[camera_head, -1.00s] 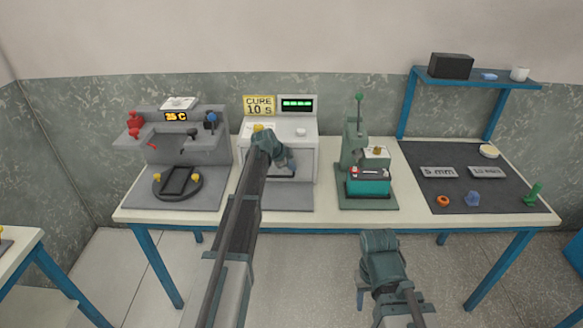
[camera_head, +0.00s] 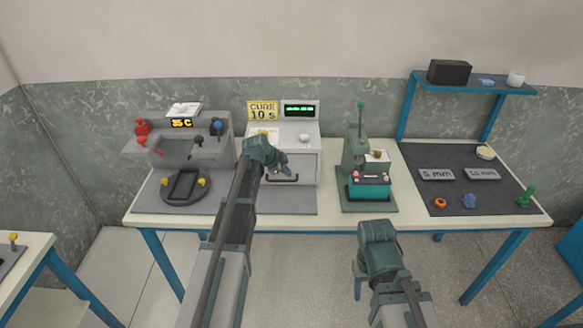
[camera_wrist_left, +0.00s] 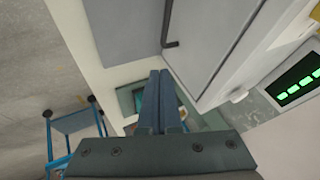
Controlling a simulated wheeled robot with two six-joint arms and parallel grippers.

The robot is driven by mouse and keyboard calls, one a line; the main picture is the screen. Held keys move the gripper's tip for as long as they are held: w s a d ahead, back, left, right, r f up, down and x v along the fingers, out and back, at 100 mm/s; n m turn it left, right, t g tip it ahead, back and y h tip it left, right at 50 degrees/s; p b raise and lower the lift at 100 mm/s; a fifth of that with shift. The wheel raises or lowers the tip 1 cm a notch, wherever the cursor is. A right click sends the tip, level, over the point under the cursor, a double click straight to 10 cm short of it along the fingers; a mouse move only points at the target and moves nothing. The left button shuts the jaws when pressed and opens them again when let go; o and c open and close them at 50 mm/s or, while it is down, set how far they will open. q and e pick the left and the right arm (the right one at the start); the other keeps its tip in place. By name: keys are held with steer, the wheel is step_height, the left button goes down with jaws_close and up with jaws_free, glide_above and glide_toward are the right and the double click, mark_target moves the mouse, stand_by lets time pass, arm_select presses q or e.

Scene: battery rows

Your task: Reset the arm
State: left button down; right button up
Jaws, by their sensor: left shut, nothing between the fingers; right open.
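My left gripper (camera_head: 284,167) is shut and empty. In the head view it is in front of the white curing oven (camera_head: 308,164), just above the dark door handle (camera_head: 283,178). In the left wrist view its two fingers (camera_wrist_left: 160,92) lie together with nothing between them. The oven door (camera_wrist_left: 205,40) is close beside them, and its handle (camera_wrist_left: 172,43) is apart from the fingertips. My right gripper (camera_head: 377,268) is open and empty, low in front of the table's front edge. Its fingers are partly hidden by its own body.
A grey machine (camera_head: 190,150) with a round black fixture stands left of the oven. A green lever press (camera_head: 353,150) holding a teal block (camera_head: 369,189) stands right. A dark mat (camera_head: 450,195) with small parts lies under a blue shelf (camera_head: 470,82). Floor before the table is clear.

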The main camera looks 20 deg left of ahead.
arm_select(q)
steer(key=shift+p+v, duration=0.35)
steer(key=shift+v, duration=0.6)
steer(key=s+d+f+n+g, duration=0.3)
steer(key=s+d+n+g, duration=0.1)
steer(key=s+d, duration=1.1)
steer(key=s+d+n+g+y, duration=0.1)
steer(key=s+d+n+y, duration=0.1)
steer(key=s, duration=0.7)
steer(key=s+d+f+n+g+y, duration=0.1)
steer(key=s+d+n+g+y, duration=0.1)
steer(key=s, duration=0.7)
steer(key=shift+s+d+n, duration=0.2)
steer(key=shift+d+n, duration=0.65)
steer(key=shift+n, duration=0.05)
